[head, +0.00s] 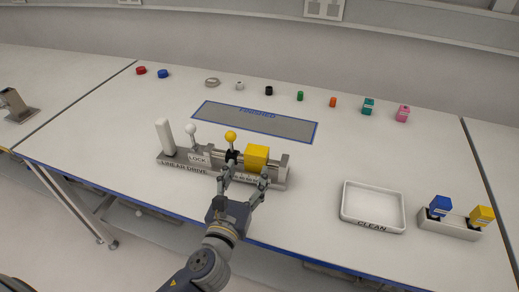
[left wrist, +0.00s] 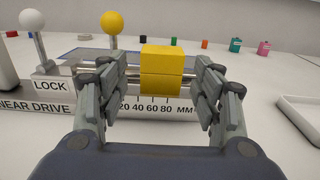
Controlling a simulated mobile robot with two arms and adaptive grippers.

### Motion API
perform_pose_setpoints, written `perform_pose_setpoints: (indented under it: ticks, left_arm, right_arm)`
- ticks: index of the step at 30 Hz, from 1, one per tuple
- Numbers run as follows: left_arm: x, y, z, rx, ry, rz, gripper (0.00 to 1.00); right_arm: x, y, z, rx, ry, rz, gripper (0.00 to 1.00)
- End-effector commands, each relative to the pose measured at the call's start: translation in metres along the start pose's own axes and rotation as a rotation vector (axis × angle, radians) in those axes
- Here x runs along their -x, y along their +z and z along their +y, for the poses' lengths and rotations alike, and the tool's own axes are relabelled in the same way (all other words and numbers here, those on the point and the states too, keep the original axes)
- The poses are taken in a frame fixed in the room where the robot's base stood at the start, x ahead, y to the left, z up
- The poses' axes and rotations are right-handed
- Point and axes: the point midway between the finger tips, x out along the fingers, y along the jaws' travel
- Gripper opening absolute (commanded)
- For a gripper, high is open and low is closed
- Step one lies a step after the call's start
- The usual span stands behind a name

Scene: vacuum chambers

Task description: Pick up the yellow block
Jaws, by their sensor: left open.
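The yellow block (head: 256,157) sits on the rail of the grey linear drive (head: 178,158), toward its right end. In the left wrist view the block (left wrist: 161,68) is centred between my fingers, above the 20 to 80 mm scale. My left gripper (head: 247,178) is open in front of the drive, with one finger to each side of the block. In the left wrist view there are gaps between the fingers and the block. I cannot tell how far the fingertips reach along its sides. My right gripper is not in view.
A yellow-knobbed lever (head: 231,137) and a white-knobbed LOCK lever (head: 191,130) stand left of the block. A white CLEAN tray (head: 373,207) and a holder (head: 449,225) with blue and yellow pieces are at right. The FINISHED mat (head: 255,121) lies behind, bare.

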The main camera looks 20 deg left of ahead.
Motion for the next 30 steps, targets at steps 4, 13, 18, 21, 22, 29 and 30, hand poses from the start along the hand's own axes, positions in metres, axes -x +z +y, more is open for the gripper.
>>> perform_pose_setpoints:
  ticks: [4, 13, 18, 21, 22, 29, 30]
  left_arm:
    - [-0.024, 0.002, 0.0, 0.0, 0.0, -0.002, 0.6]
    - [-0.049, 0.002, -0.001, 0.003, 0.001, 0.0, 0.6]
    - [-0.074, 0.005, -0.004, 0.003, 0.001, -0.001, 0.6]
    - [-0.086, 0.004, -0.003, 0.002, 0.002, -0.001, 0.6]
    - [-0.089, 0.004, -0.003, 0.002, 0.002, 0.0, 0.6]
    - [-0.093, 0.003, -0.003, 0.002, 0.0, 0.001, 0.6]
    - [-0.093, 0.003, -0.003, 0.002, 0.0, 0.001, 0.6]
  right_arm:
    - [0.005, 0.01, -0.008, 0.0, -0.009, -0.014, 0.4]
    - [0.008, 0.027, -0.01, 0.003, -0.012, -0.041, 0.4]
    - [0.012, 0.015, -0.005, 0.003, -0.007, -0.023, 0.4]
    - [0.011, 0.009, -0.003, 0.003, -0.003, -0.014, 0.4]
    - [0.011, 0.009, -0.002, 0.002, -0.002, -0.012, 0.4]
    - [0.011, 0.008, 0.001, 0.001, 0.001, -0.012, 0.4]
    - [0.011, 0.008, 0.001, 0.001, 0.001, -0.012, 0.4]
